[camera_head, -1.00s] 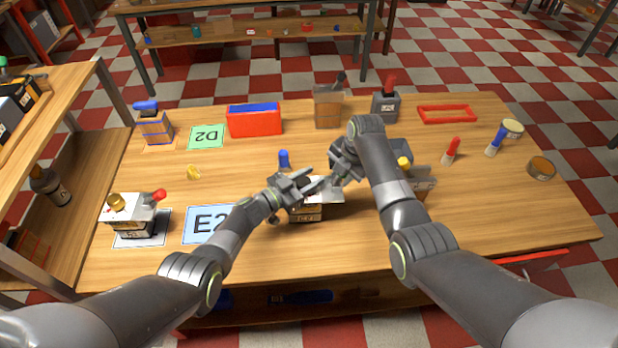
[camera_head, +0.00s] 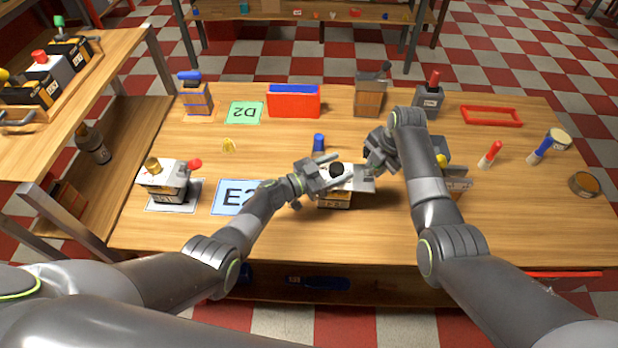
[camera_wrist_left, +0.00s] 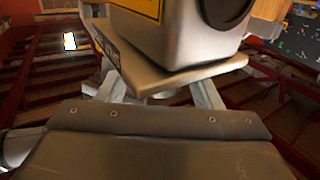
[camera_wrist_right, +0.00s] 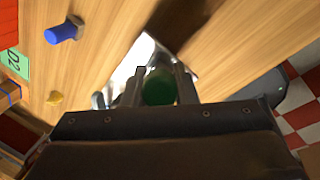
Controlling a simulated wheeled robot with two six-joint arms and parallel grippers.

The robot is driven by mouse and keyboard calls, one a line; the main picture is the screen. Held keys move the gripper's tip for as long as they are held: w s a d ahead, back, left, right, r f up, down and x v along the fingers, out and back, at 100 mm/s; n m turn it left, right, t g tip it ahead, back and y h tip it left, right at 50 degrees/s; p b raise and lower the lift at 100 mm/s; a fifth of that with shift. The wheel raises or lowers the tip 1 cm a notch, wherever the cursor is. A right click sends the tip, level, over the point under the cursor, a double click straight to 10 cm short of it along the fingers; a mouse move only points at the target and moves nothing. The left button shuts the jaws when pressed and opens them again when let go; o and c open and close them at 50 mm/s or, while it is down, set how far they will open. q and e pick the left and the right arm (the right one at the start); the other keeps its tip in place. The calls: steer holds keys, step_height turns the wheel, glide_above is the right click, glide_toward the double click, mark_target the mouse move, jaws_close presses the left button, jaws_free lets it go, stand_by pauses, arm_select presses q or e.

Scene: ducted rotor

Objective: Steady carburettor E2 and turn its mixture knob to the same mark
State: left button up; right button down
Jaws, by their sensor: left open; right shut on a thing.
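My right gripper (camera_wrist_right: 160,82) is shut on a dark green rounded part (camera_wrist_right: 158,88) over the pale plate. In the head view, my right gripper hides that part at the plate's right end.
The E2 card (camera_head: 232,196) lies left of the carburettor. A similar carburettor (camera_head: 165,184) with a gold knob and red lever stands farther left. A blue peg (camera_head: 319,142) is just behind E2. A grey unit (camera_head: 458,182) stands to the right.

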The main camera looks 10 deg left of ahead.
arm_select(q)
steer(key=v, duration=1)
steer(key=s+d+n+t+y, duration=0.2)
steer(key=s+n+t+y, duration=0.2)
steer(key=t+y, duration=0.1)
steer(key=x, duration=1.2)
steer(key=shift+s+f, duration=0.1)
steer(key=shift+c, duration=0.2)
steer(key=c, duration=1)
